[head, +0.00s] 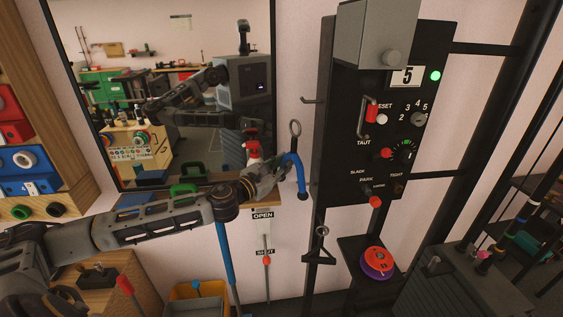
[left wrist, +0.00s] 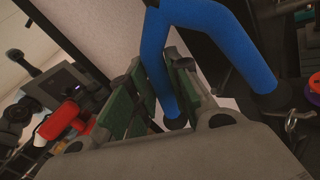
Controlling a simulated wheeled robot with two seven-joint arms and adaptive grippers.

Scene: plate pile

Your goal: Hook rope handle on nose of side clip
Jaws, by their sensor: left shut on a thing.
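The blue rope handle (head: 299,174) is bent like an upside-down V, with black end caps and a metal ring (head: 295,128) standing above its bend. My left gripper (head: 280,168) is shut on one leg of it; the left wrist view shows the blue handle (left wrist: 224,42) between the green finger pads (left wrist: 158,86). A thin hook-like metal piece (head: 312,100) sticks out of the black panel's left side, up and right of the ring and apart from it. A metal loop (head: 322,231) with a dark triangular piece is lower right. I cannot tell which is the side clip. My right gripper is out of view.
The black control panel (head: 345,150) stands right of the handle, on dark uprights. A red and purple disc stack (head: 377,262) sits on a low shelf. A mirror (head: 165,60) is behind my arm. A small shelf with a red bottle (head: 253,146) is close left.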

